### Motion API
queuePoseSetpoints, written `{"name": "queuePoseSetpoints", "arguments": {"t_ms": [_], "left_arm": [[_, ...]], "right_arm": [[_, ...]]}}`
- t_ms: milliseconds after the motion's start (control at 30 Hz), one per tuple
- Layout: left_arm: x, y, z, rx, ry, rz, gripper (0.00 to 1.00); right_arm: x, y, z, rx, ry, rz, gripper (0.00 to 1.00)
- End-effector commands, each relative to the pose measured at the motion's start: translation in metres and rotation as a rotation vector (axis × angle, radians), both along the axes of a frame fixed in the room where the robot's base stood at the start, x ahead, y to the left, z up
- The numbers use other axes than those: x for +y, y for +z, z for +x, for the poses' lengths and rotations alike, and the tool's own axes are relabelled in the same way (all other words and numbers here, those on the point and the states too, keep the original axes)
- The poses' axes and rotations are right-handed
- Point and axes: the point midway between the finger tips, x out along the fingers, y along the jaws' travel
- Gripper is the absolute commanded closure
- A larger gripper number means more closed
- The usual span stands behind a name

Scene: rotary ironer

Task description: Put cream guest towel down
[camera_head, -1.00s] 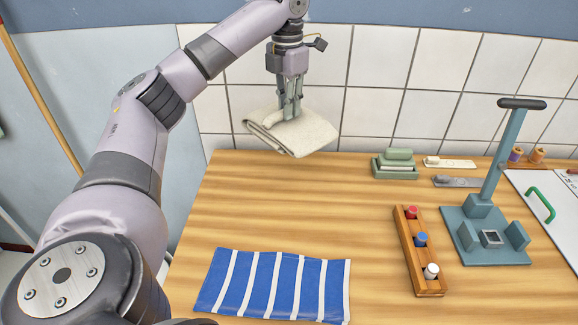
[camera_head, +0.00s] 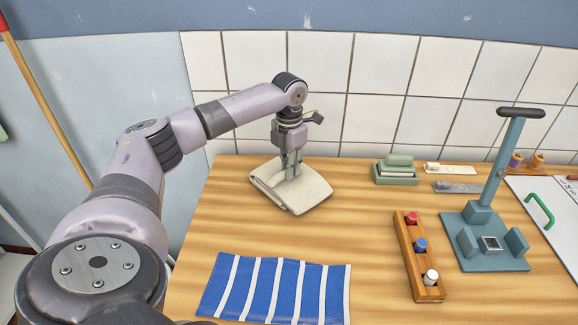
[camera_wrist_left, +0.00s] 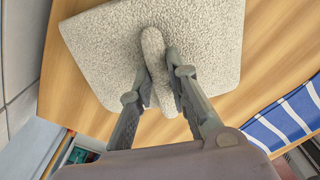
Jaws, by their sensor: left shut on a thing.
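The cream guest towel (camera_head: 305,195) is folded and lies at or just above the wooden table top near the back left edge; I cannot tell if it fully touches. My left gripper (camera_head: 291,175) points down and is shut on a raised fold of the towel. In the left wrist view the towel (camera_wrist_left: 210,45) spreads flat beyond the fingers, with the fold pinched between the fingertips (camera_wrist_left: 158,85). My right gripper is not in view.
A blue and white striped cloth (camera_head: 275,288) lies at the front of the table (camera_head: 340,235). A wooden rack with spools (camera_head: 409,262), a teal stand (camera_head: 485,240) and a green box (camera_head: 396,172) stand to the right. A tiled wall (camera_head: 400,90) closes the back.

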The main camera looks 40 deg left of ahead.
Motion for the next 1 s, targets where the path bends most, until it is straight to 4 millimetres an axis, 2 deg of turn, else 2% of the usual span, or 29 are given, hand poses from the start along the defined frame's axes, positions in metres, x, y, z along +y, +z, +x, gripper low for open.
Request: {"name": "queuePoseSetpoints", "arguments": {"t_ms": [400, 433, 700, 1000], "left_arm": [[0.0, -0.0085, 0.0003, -0.001, 0.0, 0.0, 1.0], [0.0, -0.0082, 0.0002, -0.001, 0.0, 0.0, 0.83], [0.0, -0.0076, 0.0001, -0.001, 0.0, 0.0, 0.65], [0.0, -0.0066, 0.0002, -0.001, 0.0, 0.0, 0.64]], "right_arm": [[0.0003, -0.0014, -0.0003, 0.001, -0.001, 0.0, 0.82], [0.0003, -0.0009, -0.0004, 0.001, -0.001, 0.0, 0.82], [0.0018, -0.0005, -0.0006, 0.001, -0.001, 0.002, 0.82], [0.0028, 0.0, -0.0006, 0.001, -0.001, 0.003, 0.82]]}}
